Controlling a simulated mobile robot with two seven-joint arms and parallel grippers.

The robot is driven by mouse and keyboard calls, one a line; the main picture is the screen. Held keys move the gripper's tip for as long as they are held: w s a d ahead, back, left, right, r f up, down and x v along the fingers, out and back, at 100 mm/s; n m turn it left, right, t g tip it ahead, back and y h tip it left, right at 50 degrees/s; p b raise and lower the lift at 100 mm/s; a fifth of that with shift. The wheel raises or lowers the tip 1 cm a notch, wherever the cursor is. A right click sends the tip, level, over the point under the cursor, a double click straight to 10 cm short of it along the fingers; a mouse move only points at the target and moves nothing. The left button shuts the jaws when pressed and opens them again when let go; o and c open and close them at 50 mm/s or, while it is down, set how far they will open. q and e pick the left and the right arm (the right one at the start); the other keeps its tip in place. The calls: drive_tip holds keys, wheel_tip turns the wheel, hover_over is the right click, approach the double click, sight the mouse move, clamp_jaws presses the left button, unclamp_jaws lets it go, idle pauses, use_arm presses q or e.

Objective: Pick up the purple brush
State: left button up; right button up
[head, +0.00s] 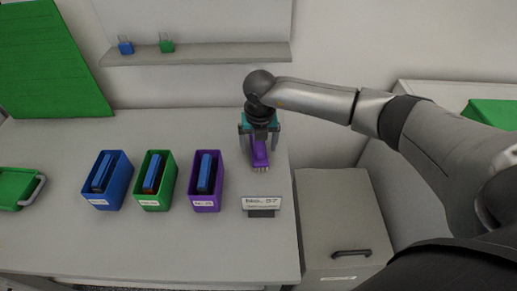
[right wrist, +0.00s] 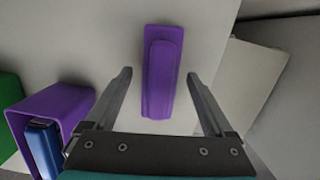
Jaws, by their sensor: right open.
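The purple brush (head: 260,154) lies on the table near its right side, behind the small number sign. In the right wrist view the purple brush (right wrist: 162,72) lies lengthwise between and beyond my fingers. My right gripper (head: 259,140) is above the brush, pointing down, and partly hides it. In the right wrist view my right gripper (right wrist: 160,85) has its two fingers apart, one on each side of the brush, with gaps showing. It holds nothing. My left gripper is not in view.
A purple bin (head: 205,207), a green bin (head: 154,205) and a blue bin (head: 105,203) stand left of the brush, each holding a blue item. The number sign (head: 262,203) stands in front of it. A shelf (head: 220,55) hangs behind. A green tray (head: 14,187) lies far left.

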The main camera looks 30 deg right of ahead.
drive_tip(key=shift+w+f, duration=0.1)
drive_tip(key=shift+f, duration=0.55)
drive_tip(key=shift+r, duration=0.1)
clamp_jaws()
